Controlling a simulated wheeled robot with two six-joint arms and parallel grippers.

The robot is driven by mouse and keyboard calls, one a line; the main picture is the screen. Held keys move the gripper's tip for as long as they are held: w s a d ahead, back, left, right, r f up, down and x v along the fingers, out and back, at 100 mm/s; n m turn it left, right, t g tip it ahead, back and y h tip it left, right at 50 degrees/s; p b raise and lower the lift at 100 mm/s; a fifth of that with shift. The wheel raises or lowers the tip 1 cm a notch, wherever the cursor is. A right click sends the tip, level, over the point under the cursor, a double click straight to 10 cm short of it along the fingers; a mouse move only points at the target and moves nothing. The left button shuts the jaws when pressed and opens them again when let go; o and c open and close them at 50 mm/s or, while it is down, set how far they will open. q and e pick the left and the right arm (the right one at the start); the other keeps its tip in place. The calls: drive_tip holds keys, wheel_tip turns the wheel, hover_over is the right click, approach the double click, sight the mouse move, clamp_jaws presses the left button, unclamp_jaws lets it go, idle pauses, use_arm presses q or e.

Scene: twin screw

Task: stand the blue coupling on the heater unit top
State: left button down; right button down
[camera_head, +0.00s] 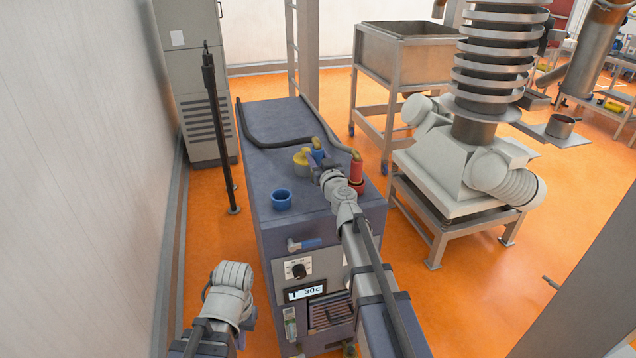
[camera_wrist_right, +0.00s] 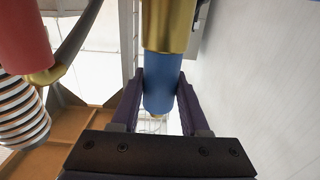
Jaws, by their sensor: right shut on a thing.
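The blue coupling (camera_head: 318,155) has a brass elbow on top in the head view, and it is over the back right of the heater unit top (camera_head: 265,174). My right gripper (camera_head: 322,168) is shut on it. In the wrist view the blue body (camera_wrist_right: 161,82) is between the two dark fingers of the right gripper (camera_wrist_right: 160,105). A gold part adjoins the blue body there; I cannot tell whether it belongs to it. Whether the coupling's lower end touches the top is hidden. My left arm is low at the left, in front of the unit; its fingers are not clearly visible.
A blue cup-like socket (camera_head: 281,200) is at the front left. The left of the top is clear.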

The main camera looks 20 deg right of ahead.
drive_tip(key=shift+f+b, duration=2.05)
drive_tip(key=shift+f, duration=0.5)
drive_tip(key=shift+f, duration=0.1)
drive_tip(key=shift+f, duration=0.15)
drive_tip(key=shift+c, duration=2)
unclamp_jaws()
drive_tip(key=shift+r, duration=0.3)
drive_tip(key=shift+s, duration=0.4)
drive_tip(key=s, duration=1.1)
drive_tip(key=shift+s+d, duration=0.15)
drive_tip(key=shift+d, duration=0.05)
